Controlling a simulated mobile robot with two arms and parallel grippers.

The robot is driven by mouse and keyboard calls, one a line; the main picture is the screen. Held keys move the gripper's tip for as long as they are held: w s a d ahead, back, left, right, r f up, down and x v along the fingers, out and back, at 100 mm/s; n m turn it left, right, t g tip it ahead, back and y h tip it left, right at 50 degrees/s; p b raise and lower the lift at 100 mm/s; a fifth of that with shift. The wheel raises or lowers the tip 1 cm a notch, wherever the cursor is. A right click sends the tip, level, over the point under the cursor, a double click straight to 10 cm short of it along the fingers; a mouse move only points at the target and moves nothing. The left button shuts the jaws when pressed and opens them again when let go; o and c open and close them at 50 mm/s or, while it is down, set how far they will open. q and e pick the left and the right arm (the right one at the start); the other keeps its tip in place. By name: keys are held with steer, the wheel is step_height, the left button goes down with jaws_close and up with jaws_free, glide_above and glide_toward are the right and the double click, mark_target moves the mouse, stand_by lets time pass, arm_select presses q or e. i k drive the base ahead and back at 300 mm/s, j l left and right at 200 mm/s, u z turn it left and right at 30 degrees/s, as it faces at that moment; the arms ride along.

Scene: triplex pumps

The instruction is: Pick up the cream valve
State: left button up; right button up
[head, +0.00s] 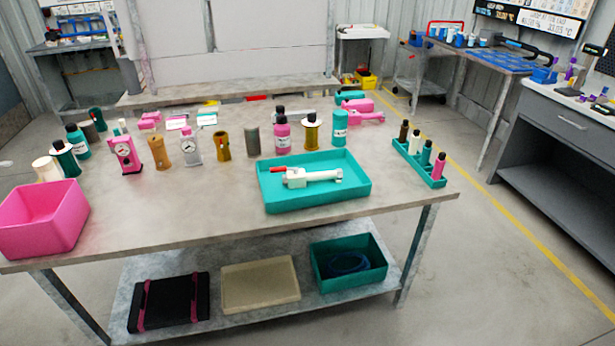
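A cream valve (318,176) with a red handle lies on its side in the teal tray (341,201). The tray stands on the near right part of the grey worktable, and nothing covers the valve. Neither of my grippers shows in the head view.
A pink bin (50,240) stands at the table's left edge. Several bottles and pink, brown and grey gauges (191,147) line the middle and back. A teal rack (415,165) with small bottles stands at right. The front middle of the tabletop (170,205) is clear.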

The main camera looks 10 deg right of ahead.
mark_target(293, 181)
steer(key=i+l+u, duration=0.1)
steer(key=l, duration=0.4)
steer(key=i+l+u, duration=0.15)
steer(key=l, duration=0.35)
steer(key=i+l+u, duration=0.1)
steer(key=l, duration=0.4)
